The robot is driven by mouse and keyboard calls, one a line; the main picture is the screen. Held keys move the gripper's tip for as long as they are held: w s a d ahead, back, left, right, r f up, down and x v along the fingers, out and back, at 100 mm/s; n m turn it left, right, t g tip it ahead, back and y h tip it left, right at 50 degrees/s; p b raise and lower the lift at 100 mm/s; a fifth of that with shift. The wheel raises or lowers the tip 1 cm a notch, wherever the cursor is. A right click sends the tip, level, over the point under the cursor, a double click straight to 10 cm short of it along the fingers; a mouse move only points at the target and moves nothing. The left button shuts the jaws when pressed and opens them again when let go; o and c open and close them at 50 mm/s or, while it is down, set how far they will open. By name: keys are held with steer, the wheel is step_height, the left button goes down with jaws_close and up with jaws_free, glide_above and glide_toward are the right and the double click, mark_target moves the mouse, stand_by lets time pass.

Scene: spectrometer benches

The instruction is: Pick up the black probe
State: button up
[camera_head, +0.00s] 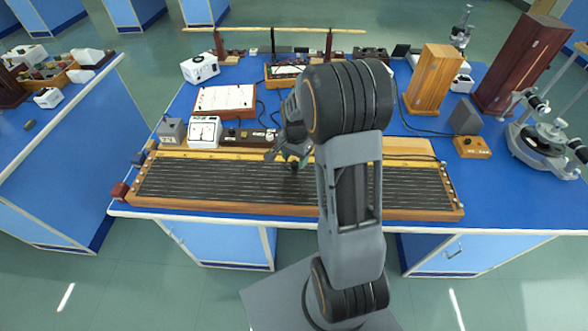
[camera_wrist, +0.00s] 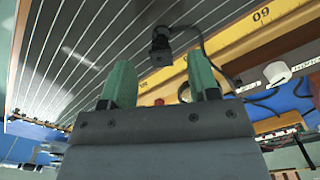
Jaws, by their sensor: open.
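The black probe (camera_wrist: 160,47) is a small dark cylinder with a cable, seen in the wrist view just beyond my fingertips and roughly centred between them. In the head view a dark shape that looks like the probe (camera_head: 294,166) stands on the wire board (camera_head: 230,182), partly hidden by my gripper. My gripper (camera_wrist: 161,85) has two green fingers spread apart, with nothing between them. In the head view my gripper (camera_head: 288,157) is low over the back part of the board, and my arm hides much of it.
A white dial meter (camera_head: 204,132), a grey box (camera_head: 171,130) and a black strip with knobs (camera_head: 247,137) stand behind the board. A wooden box (camera_head: 432,80) stands at the back right. The blue bench (camera_head: 520,205) is bare at the front right.

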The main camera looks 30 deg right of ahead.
mark_target(295, 163)
steer(key=shift+w+f+p, duration=0.15)
steer(key=shift+f+p, duration=0.45)
steer(key=shift+f, duration=2.15)
jaws_close()
